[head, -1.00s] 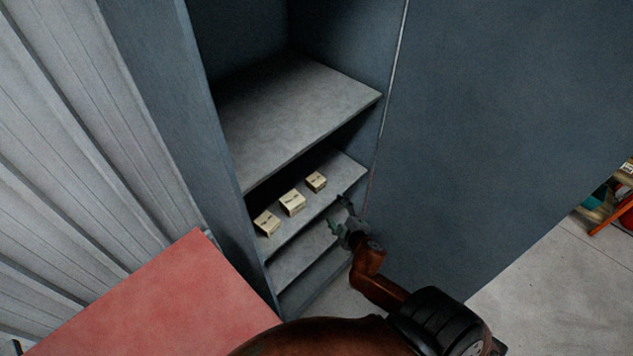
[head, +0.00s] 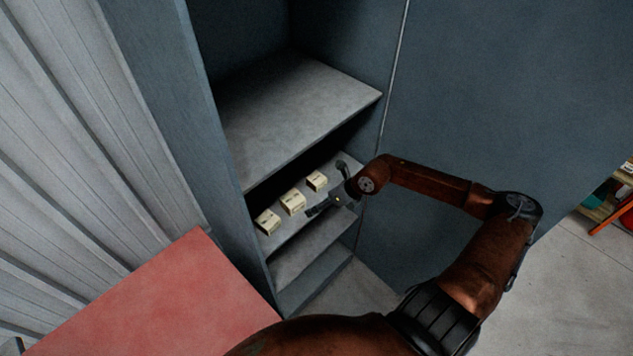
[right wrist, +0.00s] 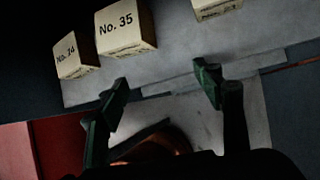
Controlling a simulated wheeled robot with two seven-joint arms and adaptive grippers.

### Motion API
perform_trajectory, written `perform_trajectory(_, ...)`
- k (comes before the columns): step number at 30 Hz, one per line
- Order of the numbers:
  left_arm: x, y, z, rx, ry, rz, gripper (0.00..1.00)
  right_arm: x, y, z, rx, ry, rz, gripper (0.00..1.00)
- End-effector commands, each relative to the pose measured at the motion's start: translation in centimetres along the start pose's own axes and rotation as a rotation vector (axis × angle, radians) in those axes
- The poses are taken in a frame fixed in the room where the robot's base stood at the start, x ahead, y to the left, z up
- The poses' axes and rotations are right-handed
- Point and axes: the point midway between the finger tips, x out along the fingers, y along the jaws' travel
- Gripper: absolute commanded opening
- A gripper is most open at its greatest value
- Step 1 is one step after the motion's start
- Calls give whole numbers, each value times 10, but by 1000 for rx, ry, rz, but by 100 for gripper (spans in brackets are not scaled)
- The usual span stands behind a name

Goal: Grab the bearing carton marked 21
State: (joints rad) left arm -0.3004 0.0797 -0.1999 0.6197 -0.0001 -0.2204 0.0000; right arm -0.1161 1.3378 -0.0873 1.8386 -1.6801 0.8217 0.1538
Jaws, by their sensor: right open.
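Three small cream cartons stand in a row on a grey shelf inside the cabinet. In the right wrist view the left carton (right wrist: 75,56) reads "No. 74" or similar, and the middle carton (right wrist: 124,28) reads "No. 35". The third carton (right wrist: 216,8) is cut off by the top edge, its label only partly visible and not legible. In the head view they are the near-left carton (head: 267,222), the middle carton (head: 293,202) and the far-right carton (head: 317,181). My right gripper (head: 327,189) is open and empty at the shelf's front, apart from the cartons, fingers spread (right wrist: 163,79). My left gripper is out of view.
An upper shelf (head: 295,105) overhangs the carton shelf (head: 318,213), with lower shelves (head: 310,255) below. The cabinet's side panel (head: 160,100) bounds the left, and a broad blue-grey panel (head: 500,100) stands to the right. A red surface (head: 160,310) lies at the lower left.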

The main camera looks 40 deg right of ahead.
Motion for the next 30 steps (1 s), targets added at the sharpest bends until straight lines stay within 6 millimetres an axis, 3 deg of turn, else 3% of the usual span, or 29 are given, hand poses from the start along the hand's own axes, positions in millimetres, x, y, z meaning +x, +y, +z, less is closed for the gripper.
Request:
perform_trajectory(1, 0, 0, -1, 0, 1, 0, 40, -7, -25, -2, -36, 45, -74, 61)
perform_trajectory(3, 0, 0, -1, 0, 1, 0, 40, -16, -50, -6, -69, 97, -154, 61)
perform_trajectory(7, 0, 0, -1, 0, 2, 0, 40, -25, -76, -8, -94, 146, -232, 61)
perform_trajectory(21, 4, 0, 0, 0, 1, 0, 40, 3, -79, 41, -96, 151, -239, 61)
perform_trajectory(30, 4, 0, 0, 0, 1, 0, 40, 12, -80, 56, -96, 152, -240, 61)
